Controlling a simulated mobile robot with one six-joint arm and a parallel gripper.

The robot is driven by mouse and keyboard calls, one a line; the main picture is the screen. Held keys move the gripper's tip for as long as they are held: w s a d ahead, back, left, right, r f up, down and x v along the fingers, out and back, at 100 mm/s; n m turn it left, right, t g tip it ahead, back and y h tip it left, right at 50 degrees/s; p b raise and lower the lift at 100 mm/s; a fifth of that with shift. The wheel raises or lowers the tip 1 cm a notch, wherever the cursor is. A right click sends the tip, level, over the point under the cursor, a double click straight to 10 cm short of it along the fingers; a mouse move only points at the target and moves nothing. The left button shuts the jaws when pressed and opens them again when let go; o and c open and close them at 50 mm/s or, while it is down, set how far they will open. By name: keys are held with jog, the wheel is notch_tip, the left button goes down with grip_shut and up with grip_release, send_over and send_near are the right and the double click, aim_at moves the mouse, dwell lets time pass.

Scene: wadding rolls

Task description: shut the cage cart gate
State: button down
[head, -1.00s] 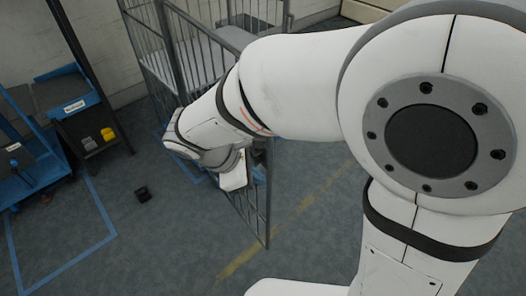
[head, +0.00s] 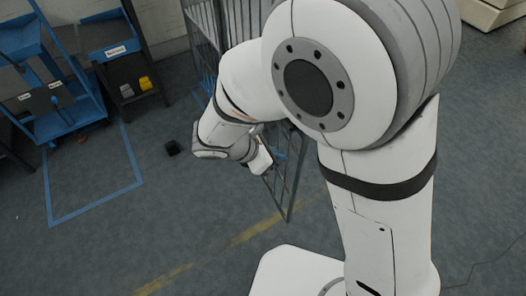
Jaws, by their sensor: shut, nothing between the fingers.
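The cage cart (head: 204,38), with grey wire-mesh sides, stands at the top centre of the head view, largely hidden behind my arm. Its gate (head: 284,190), a narrow grey barred panel, stands swung out from the cart towards me, with its lower free corner above the floor near the yellow line. My arm covers the gate's upper part and hinge side. My gripper (head: 262,161) is at the gate's left face, close to its bars. Whether it touches them I cannot tell. It is shut and holds nothing.
A blue cart (head: 62,115) and a dark rack (head: 130,75) with yellow and grey items stand at the upper left. The floor at lower left is clear.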

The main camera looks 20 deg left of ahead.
aim_at(299, 152)
jog(key=shift+w+d+r, duration=0.1)
jog(key=shift+w+d, duration=1.2)
jog(key=shift+d, duration=0.1)
